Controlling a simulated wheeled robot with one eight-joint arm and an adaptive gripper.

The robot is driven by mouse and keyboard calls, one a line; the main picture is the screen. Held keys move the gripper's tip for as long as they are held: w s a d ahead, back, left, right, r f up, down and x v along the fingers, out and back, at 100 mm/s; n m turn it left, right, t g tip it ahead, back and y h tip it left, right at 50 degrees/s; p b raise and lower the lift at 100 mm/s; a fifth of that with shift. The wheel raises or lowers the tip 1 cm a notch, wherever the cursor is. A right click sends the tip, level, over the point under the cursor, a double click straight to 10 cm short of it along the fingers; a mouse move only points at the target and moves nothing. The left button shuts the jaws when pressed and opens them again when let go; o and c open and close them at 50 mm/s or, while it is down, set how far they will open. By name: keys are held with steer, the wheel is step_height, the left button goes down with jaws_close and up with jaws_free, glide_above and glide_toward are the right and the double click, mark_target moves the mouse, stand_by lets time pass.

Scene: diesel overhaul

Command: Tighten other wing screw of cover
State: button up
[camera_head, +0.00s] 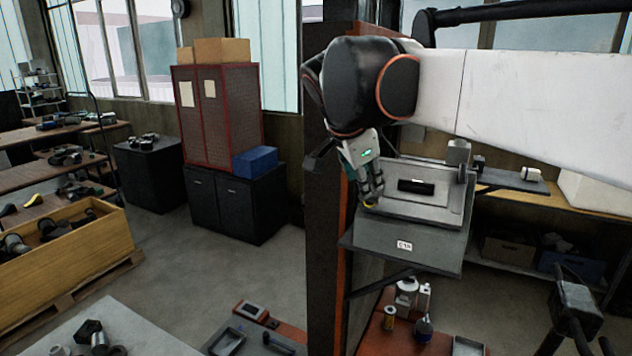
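My gripper (368,194) points down at the left front corner of the cover. A small yellow piece (371,204), possibly a wing screw, shows at its fingertips. The fingers partly hide it, and I cannot tell whether they are closed on it. No second wing screw is clear at the cover's right side.
A dark post (331,240) stands just left of the shelf. My white arm passes above the cover from the right. A grey upright block (458,152) stands at the cover's back right. Below, a red-brown surface holds small containers (407,291). Open floor lies left of the post.

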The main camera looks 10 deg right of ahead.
steer(key=shift+w+d+f+n+b, duration=0.3)
steer(key=shift+f+n, duration=0.25)
steer(key=shift+n, duration=3.8)
steer(key=shift+w+d+f+n+b, duration=0.15)
steer(key=shift+w+f+n+b, duration=0.3)
steer(key=shift+n, duration=3.85)
steer(key=shift+w+d+f+n+b, duration=0.25)
steer(key=shift+f+n, duration=0.35)
steer(key=shift+n, duration=3.75)
steer(key=shift+f, duration=0.1)
steer(key=shift+b+x, duration=0.95)
steer(key=shift+x, duration=0.9)
jaws_close()
